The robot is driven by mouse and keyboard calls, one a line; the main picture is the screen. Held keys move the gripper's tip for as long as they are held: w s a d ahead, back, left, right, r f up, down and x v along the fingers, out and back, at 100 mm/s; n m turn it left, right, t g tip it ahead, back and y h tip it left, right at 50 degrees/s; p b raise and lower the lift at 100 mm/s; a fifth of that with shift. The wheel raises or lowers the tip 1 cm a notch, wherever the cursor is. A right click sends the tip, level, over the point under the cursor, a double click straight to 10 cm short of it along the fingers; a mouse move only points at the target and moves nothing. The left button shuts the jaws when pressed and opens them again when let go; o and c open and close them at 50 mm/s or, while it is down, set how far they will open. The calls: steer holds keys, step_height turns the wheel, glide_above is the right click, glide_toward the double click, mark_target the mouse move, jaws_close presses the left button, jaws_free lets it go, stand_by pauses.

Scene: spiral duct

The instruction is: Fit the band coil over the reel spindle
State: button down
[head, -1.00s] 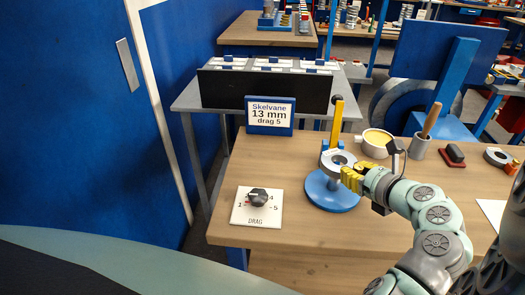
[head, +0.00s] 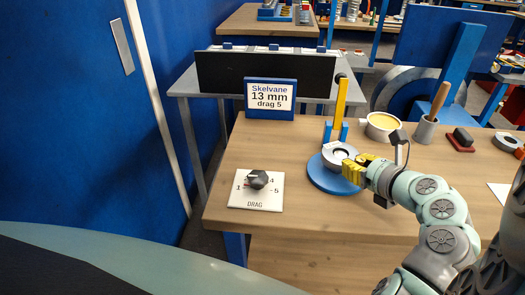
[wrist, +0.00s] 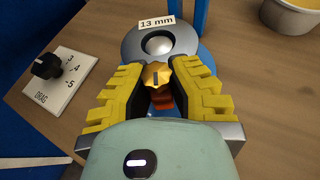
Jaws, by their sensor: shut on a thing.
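The band coil (wrist: 183,39) is a grey ring with a white "13 mm" tag. It also shows in the head view (head: 328,157), over a round blue base (head: 325,181). A rounded silvery top, apparently the reel spindle (wrist: 157,43), shows inside the coil's hole. I cannot tell how far down the coil sits. My gripper (wrist: 157,68) has yellow ribbed fingers at the coil's near side and is shut on it. A gold knob (wrist: 156,76) and a red part lie between the fingers. The gripper also shows right of the coil in the head view (head: 352,169).
A yellow post (head: 341,97) between blue uprights stands behind the coil. A DRAG dial (head: 257,180) lies left. A "Skelvane 13 mm drag 5" sign (head: 270,98) stands at the back. A yellow-filled cup (head: 381,125) and a tool pot (head: 425,129) stand back right.

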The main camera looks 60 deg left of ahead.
steer(key=shift+f+b, duration=0.5)
steer(key=shift+f, duration=0.85)
steer(key=c, duration=1)
jaws_free()
steer(key=shift+f, duration=0.1)
steer(key=v, duration=1.1)
steer(key=shift+w, duration=0.15)
steer(key=shift+s+d+r, duration=0.2)
steer(key=shift+d+r, duration=0.1)
steer(key=shift+d, duration=0.15)
